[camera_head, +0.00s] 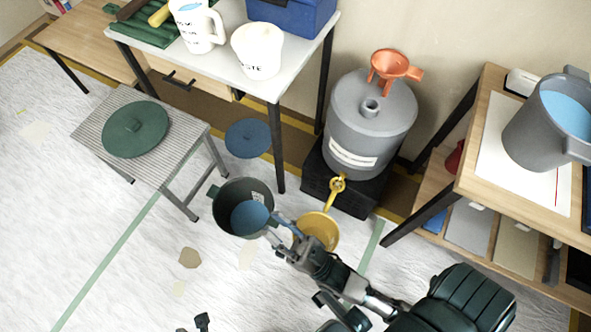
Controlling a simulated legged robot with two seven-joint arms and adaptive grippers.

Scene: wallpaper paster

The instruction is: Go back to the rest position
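My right gripper (273,226) reaches in from the lower right. Its two fingers look spread apart, at the right rim of a dark bucket (226,191) with blue contents; I cannot tell whether they touch it. Its wrist partly covers a yellow bowl (311,219), which sits on the floor below the yellow tap of a grey drum (368,125). My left gripper (193,325) shows only as two dark tips at the bottom edge, with a gap between them. The rest of it is out of view. I see nothing held in either gripper.
A step stool (98,117) bears a green lid (135,130). A blue lid (248,138) lies behind the bucket. A white table (292,72) holds a pitcher and a white tub. A wooden shelf (440,180) with a grey bucket (540,125) stands right. The lower-left floor is mostly clear.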

